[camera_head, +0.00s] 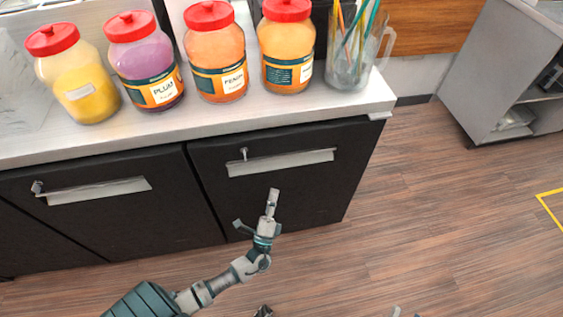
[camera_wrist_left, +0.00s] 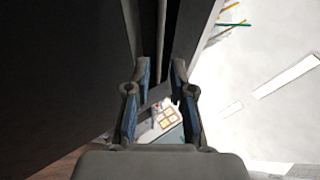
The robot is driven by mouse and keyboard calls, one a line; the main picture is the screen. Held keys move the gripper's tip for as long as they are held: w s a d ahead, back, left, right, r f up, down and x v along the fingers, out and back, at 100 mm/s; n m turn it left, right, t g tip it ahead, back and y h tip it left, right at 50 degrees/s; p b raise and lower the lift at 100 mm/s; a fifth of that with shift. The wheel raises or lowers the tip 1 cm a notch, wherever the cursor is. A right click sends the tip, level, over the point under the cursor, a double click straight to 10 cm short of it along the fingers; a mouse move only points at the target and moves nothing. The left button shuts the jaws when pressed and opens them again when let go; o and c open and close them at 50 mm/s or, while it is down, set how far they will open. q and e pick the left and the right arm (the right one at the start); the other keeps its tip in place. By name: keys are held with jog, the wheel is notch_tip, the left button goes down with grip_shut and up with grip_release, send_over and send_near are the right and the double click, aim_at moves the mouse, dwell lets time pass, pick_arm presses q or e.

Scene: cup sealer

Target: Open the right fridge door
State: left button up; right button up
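The right fridge door (camera_head: 295,195) is a black panel under the counter. It looks shut, flush with the cabinet front. Its pale horizontal handle (camera_head: 281,162) runs along the upper part, with a small lock and key (camera_head: 244,153) above its left end. My left gripper (camera_head: 273,200) is in front of this door, a little below the handle. In the left wrist view the fingers (camera_wrist_left: 162,75) are apart with a gap between them, and a dark panel edge lies beyond. I cannot tell whether they touch the handle. Small parts at the bottom edge of the head view may be my right gripper.
The left fridge door (camera_head: 100,215) has a similar handle (camera_head: 95,190). Several red-lidded jars and a clear pitcher (camera_head: 350,55) of straws stand on the counter (camera_head: 290,110) above. Wood floor (camera_head: 440,225) is clear to the right. A grey cabinet (camera_head: 500,75) stands further back.

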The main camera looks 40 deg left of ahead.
aim_at(281, 163)
pick_arm(q)
jog(key=x, duration=1.1)
jog(key=shift+w, duration=0.1)
pick_arm(e)
jog(key=shift+w+f+g, duration=0.4)
jog(key=shift+f+g, duration=0.2)
jog(key=shift+f, duration=0.25)
pick_arm(q)
grip_shut()
